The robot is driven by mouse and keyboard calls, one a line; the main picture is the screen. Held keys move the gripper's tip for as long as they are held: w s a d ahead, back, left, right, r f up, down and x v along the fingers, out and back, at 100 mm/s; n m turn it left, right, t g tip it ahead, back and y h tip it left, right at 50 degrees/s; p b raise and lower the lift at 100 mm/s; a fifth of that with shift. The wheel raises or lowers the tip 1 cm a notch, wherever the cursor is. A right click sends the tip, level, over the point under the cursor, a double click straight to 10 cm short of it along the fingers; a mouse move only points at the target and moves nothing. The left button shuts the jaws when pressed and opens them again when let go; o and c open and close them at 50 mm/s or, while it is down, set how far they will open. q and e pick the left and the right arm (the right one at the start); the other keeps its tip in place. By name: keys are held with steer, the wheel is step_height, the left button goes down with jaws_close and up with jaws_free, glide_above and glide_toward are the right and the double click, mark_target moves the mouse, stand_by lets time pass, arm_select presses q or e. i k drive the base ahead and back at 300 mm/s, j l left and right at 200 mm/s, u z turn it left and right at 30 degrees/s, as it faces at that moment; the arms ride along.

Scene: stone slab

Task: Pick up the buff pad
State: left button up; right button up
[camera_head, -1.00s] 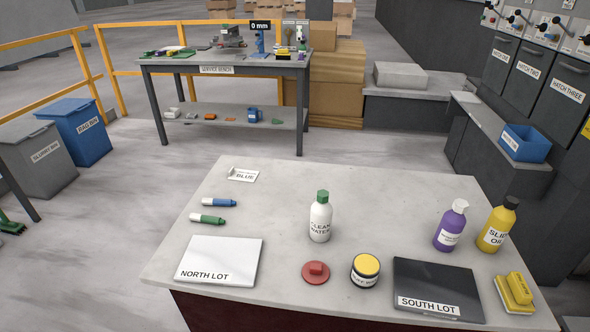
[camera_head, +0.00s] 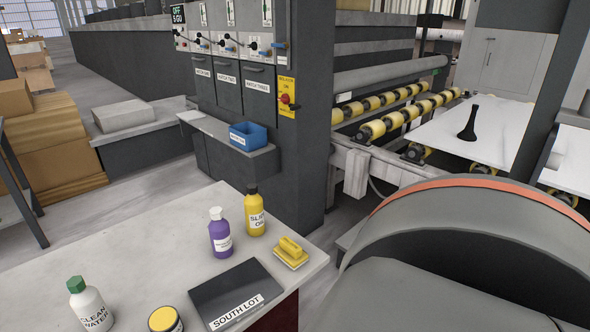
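The buff pad, a yellow block with a raised handle (camera_head: 291,252), lies on the right end of the pale stone-topped table (camera_head: 128,262). It sits beside the table's right edge, right of the black South Lot plate (camera_head: 237,294) and in front of the yellow Slic Oil bottle (camera_head: 255,212). Nothing covers it. Neither of my grippers is in view.
A purple bottle (camera_head: 220,234), a white Clean Water bottle (camera_head: 90,305) and a yellow-lidded jar (camera_head: 165,320) stand on the table. A blue bin (camera_head: 248,136) sits on a ledge behind. A large grey rounded shape with an orange band fills the lower right; I cannot tell what it is.

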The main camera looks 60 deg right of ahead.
mark_target(290, 253)
steer(key=z, duration=1.75)
